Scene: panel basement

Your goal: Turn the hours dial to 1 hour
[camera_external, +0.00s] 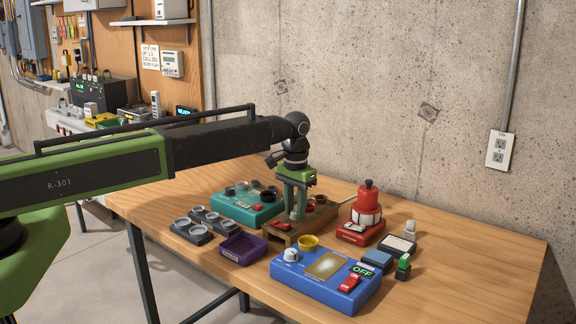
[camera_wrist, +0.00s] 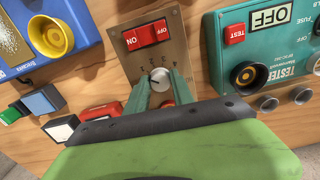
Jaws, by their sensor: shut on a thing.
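The hours dial (camera_wrist: 159,77) is a small round grey knob on the brown panel of a wooden box (camera_wrist: 128,53). A red ON/OFF rocker switch (camera_wrist: 147,34) sits above the dial in the wrist view. In the external view my gripper (camera_external: 297,214) reaches down onto the wooden box (camera_external: 283,238), and its fingers mostly hide the dial.
A blue box (camera_external: 325,285) with a yellow cup stands in front. A teal tester (camera_external: 240,206) stands behind left, close to my gripper. A red device (camera_external: 366,208) stands to the right. A purple tray (camera_external: 243,249) is at the left. The table's right end is clear.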

